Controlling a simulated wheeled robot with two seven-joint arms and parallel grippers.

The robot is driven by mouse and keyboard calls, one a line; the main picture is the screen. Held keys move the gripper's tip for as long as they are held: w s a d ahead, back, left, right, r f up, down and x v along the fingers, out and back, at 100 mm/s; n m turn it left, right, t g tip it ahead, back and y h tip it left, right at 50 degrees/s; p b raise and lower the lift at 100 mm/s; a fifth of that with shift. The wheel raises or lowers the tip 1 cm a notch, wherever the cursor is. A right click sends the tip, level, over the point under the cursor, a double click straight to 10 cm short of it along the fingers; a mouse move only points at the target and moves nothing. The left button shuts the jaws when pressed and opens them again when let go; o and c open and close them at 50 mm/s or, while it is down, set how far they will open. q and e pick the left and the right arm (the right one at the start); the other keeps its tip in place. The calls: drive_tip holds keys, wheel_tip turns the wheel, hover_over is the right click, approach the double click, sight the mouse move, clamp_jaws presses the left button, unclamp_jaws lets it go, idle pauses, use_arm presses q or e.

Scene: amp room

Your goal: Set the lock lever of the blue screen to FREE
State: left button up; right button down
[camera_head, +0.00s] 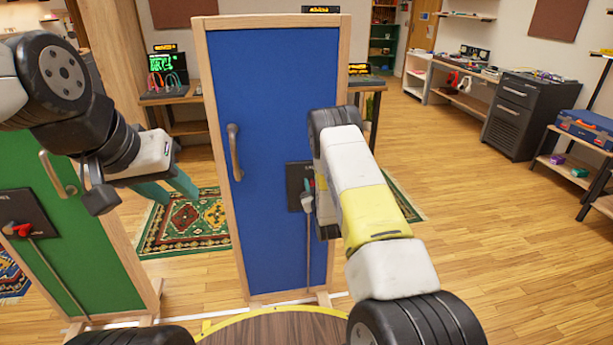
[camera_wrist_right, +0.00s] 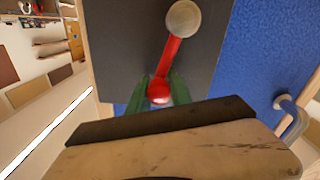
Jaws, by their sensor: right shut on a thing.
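The blue screen (camera_head: 268,80) stands upright in a wooden frame, with a grey handle (camera_head: 234,152) on its left side. Its dark lock plate (camera_head: 293,188) is on the right side, partly hidden by my right arm. In the right wrist view the red lock lever (camera_wrist_right: 172,52) runs from a round grey pivot to a red knob (camera_wrist_right: 159,92). My right gripper (camera_wrist_right: 160,90) is shut on the lever at its knob. No lettering on the plate is readable. My left gripper (camera_head: 172,188) is open and empty, left of the blue screen and apart from it.
A green screen (camera_head: 75,225) with its own handle and red lever (camera_head: 18,230) stands at the left. A round wooden table (camera_head: 275,330) is at the bottom front. Patterned rugs (camera_head: 190,225) lie behind. Open wooden floor is at the right, before shelves and a dark cabinet (camera_head: 520,112).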

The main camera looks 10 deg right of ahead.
drive_tip(key=shift+s+f, duration=0.15)
drive_tip(key=shift+f, duration=0.05)
idle(0.3)
drive_tip(key=c, duration=1.3)
unclamp_jaws()
drive_tip(key=shift+c, duration=0.2)
drive_tip(key=shift+o, duration=0.8)
drive_tip(key=shift+r, duration=0.15)
drive_tip(key=s, duration=0.7)
drive_tip(key=shift+s+d, duration=0.15)
drive_tip(key=shift+s, duration=0.2)
